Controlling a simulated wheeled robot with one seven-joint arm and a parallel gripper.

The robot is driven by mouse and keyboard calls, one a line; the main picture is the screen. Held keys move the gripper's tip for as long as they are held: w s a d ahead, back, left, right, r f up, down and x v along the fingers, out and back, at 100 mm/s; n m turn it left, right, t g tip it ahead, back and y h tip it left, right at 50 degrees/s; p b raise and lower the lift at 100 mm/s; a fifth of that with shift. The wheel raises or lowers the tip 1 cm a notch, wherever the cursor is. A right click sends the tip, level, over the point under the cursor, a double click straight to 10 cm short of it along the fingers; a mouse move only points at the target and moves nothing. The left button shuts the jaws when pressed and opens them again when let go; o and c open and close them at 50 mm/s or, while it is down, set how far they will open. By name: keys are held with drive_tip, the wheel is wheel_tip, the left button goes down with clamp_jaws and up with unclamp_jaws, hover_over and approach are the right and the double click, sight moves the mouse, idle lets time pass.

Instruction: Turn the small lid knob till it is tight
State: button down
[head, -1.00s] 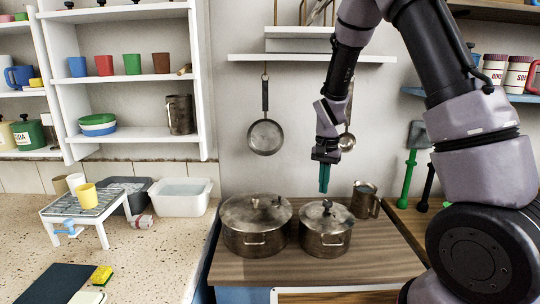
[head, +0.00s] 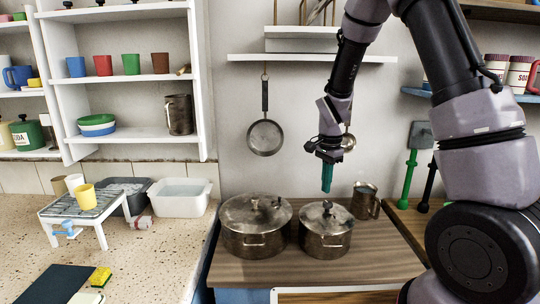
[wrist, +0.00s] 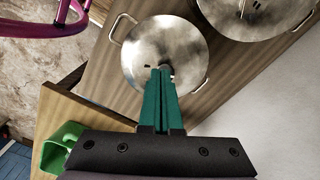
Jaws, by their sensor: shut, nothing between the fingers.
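The smaller metal pot (head: 325,240) stands upright on the wooden counter, with its lid on. Its small dark lid knob (head: 327,206) is at the lid's middle. In the wrist view the lid (wrist: 150,42) shows below my fingers, and the knob is mostly hidden behind the fingertips. My gripper (head: 326,190) points down with teal fingers, just above the knob and seemingly apart from it. Its fingers are closed together and hold nothing, as the wrist view also shows (wrist: 160,70).
A larger lidded pot (head: 257,238) stands close on the left. A metal jug (head: 364,202) stands behind on the right. A pan (head: 265,137) and a ladle hang on the wall behind. The wooden counter (head: 375,262) is clear at the front right.

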drive_tip(key=shift+f, duration=3.25)
drive_tip(key=shift+w+d, duration=0.2)
drive_tip(key=shift+w, duration=0.05)
drive_tip(key=shift+w+a, duration=0.4)
drive_tip(key=shift+w, duration=0.05)
drive_tip(key=shift+w+a, duration=0.1)
drive_tip(key=shift+w, duration=0.35)
drive_tip(key=shift+a, duration=0.15)
drive_tip(key=shift+a, duration=0.25)
wheel_tip(320, 180, up, 6)
